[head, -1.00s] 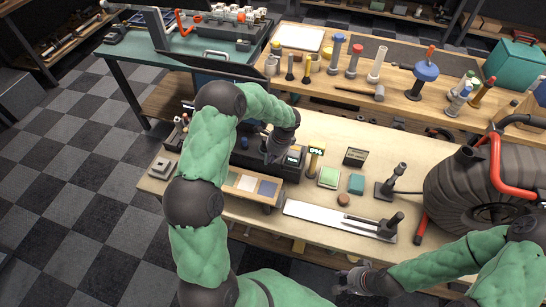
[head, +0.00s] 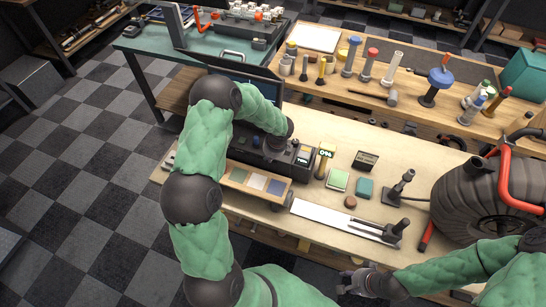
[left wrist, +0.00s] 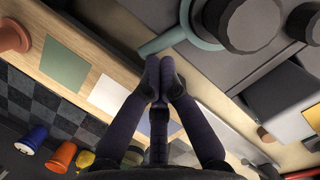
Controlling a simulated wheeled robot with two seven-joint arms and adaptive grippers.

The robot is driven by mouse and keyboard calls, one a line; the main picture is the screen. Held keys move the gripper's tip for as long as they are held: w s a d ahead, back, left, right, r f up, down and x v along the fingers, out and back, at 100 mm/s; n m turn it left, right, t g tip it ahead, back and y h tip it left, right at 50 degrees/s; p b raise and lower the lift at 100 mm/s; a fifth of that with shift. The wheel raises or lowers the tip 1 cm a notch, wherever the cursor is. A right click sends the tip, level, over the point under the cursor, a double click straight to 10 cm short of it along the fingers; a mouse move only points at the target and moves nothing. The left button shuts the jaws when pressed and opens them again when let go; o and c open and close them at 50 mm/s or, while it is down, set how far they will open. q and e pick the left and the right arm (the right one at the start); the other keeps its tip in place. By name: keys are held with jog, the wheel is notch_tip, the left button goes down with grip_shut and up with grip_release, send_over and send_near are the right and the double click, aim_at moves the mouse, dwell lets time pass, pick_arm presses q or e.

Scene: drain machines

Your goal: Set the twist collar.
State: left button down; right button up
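In the left wrist view a grey-green collar (left wrist: 190,36) with a lever sits around a dark round knob (left wrist: 245,18) on a grey machine. My left gripper (left wrist: 154,68) has its fingertips together just below the lever, with nothing visible between them. I cannot tell whether they touch the lever. In the head view the left gripper (head: 275,148) is over the dark machine (head: 240,155) on the workbench, and the collar cannot be made out there. My right gripper (head: 342,283) is at the bench's front side, apart from the machine, and looks open and empty.
A tray with coloured squares (head: 232,176) lies in front of the machine. To its right are a yellow post with a readout (head: 325,160), a green block (head: 338,180), a teal block (head: 364,188) and a long white plate (head: 325,216). A large ribbed drum (head: 470,200) stands at right.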

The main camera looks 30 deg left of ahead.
pick_arm(q)
jog(key=shift+s+a+f, duration=0.1)
jog(key=shift+a, duration=0.05)
dwell(0.4)
jog(key=shift+w, duration=0.2)
jog(key=shift+w+d, duration=0.4)
jog(key=shift+w, duration=0.15)
pick_arm(e)
jog(key=shift+r, duration=0.2)
